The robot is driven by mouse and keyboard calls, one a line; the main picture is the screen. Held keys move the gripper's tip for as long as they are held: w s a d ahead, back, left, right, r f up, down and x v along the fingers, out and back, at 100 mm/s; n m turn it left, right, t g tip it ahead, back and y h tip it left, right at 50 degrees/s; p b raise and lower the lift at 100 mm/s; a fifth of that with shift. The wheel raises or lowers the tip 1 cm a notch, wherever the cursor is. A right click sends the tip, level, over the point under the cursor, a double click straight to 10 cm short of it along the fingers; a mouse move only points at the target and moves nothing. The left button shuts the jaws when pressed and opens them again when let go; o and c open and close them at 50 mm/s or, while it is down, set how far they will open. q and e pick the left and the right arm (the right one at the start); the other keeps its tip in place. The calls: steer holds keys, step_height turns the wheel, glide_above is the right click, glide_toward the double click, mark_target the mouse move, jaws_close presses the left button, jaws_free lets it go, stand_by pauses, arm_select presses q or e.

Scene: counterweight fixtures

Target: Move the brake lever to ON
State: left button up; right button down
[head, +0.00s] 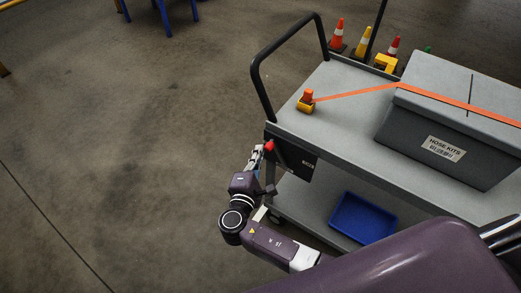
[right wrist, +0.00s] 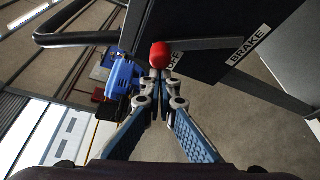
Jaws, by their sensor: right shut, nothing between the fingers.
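The brake lever's red knob (head: 268,146) sits at the left end of the cart's near side, by a dark panel (head: 292,160). In the right wrist view the red knob (right wrist: 161,54) is on the end of a dark bar. It is beside a partly covered label that appears to read OFF (right wrist: 174,60). A BRAKE label (right wrist: 248,44) is on the panel; no ON label is visible. My right gripper (right wrist: 159,79) is shut and empty, its fingertips right at the knob; contact is unclear. It also shows in the head view (head: 259,160). My left gripper is out of view.
The grey cart (head: 345,138) has a black push handle (head: 262,85) and carries a grey HOSE KITS box (head: 430,135) under an orange strap (head: 355,94). A blue tray (head: 362,218) is on its lower shelf. Small cones (head: 337,38) stand behind. Floor to the left is clear.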

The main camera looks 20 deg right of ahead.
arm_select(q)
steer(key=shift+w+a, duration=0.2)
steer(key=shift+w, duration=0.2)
arm_select(e)
steer(key=shift+s+d, duration=0.1)
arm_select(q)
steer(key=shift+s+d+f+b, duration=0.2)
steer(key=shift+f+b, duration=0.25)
arm_select(e)
steer(key=s+d+r+m, duration=0.1)
steer(key=s+d, duration=0.5)
steer(key=s, duration=0.1)
steer(key=shift+s+r+t, duration=0.25)
steer(key=shift+s+t, duration=0.05)
steer(key=shift+s, duration=0.05)
